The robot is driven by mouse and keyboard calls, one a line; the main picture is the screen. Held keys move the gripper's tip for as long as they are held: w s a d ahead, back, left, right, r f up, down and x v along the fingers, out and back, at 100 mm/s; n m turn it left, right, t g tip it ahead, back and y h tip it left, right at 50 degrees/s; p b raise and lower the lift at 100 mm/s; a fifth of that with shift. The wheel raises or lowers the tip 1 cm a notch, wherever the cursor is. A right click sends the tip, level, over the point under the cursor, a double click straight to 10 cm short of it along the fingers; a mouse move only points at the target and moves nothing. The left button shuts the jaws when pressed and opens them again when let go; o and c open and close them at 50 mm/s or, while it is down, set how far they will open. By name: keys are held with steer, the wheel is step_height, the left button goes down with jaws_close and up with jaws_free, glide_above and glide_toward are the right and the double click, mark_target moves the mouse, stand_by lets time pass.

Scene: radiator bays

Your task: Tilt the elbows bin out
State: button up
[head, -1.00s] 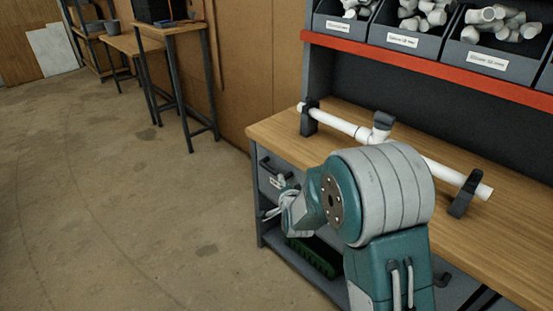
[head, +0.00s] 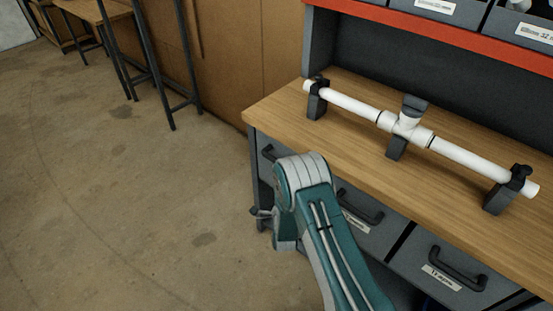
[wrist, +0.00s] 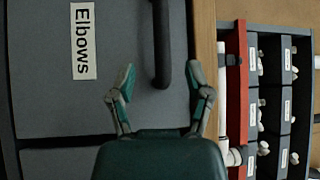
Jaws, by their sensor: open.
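The grey elbows bin (wrist: 110,110) fills the left of the wrist view, which is turned on its side. Its white label (wrist: 84,42) reads "Elbows". Its dark bar handle (wrist: 162,45) stands between my fingertips in that picture, with a gap on each side; I see no contact. My gripper (wrist: 162,78) is open and empty. In the head view my gripper (head: 262,213) shows small beside my arm, near the leftmost bin under the bench. That bin's front is mostly hidden by my arm, and its label cannot be read there.
The wooden bench top (head: 340,140) is above the bins and carries a white pipe (head: 460,155) on dark clamps. Other grey bins (head: 440,265) with handles are to the right. A red-edged shelf (head: 430,30) is above. The floor (head: 130,200) at left is clear.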

steer(key=w, duration=0.2)
steer(key=w+a, duration=0.1)
steer(key=w, duration=0.2)
steer(key=w+a+r, duration=0.1)
steer(key=w, duration=0.2)
steer(key=shift+w, duration=0.5)
steer(key=shift+w+d+r, duration=0.1)
steer(key=shift+w+d, duration=0.05)
steer(key=shift+d, duration=0.2)
steer(key=shift+a, duration=0.2)
jaws_close()
